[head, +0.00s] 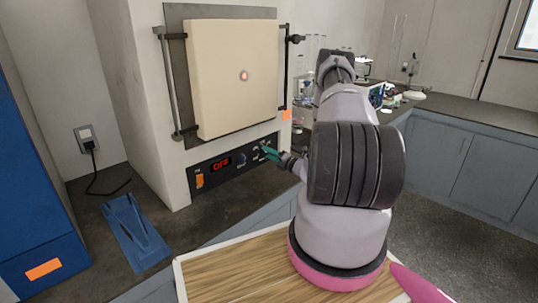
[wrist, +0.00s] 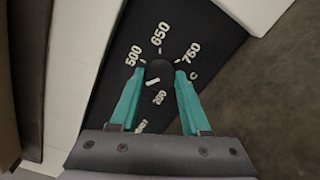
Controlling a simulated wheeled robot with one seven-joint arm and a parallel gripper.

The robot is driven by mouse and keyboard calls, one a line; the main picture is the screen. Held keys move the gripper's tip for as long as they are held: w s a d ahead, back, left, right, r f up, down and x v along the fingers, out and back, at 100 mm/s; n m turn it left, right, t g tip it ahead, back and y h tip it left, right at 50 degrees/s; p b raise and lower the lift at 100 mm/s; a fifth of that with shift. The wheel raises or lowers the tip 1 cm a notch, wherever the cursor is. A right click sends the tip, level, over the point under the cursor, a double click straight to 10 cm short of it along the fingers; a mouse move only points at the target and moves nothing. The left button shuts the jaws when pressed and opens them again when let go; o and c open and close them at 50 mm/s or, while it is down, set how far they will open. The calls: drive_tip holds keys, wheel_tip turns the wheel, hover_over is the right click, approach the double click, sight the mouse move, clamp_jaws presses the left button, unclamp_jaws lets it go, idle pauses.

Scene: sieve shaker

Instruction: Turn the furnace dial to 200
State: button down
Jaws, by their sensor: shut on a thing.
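The furnace dial (wrist: 158,68) is a small dark knob on the black control panel (wrist: 108,58). In the head view my gripper (head: 269,152) is at the panel's right end and hides the dial.
The furnace has a cream door (head: 233,80) with a side handle (head: 169,85). Its panel has a red display (head: 221,163), an orange switch (head: 199,181) and another knob (head: 241,159). A blue stand (head: 135,232) lies on the counter. Glassware stands behind my arm.

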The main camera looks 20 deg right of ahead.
drive_tip(key=n, duration=1.2)
drive_tip(key=shift+s+f+n, duration=0.1)
drive_tip(key=shift+n, duration=0.3)
idle(0.3)
drive_tip(key=shift+c, duration=1.9)
unclamp_jaws()
drive_tip(key=v, duration=1)
drive_tip(key=shift+s+d, duration=0.2)
drive_tip(key=shift+s, duration=0.15)
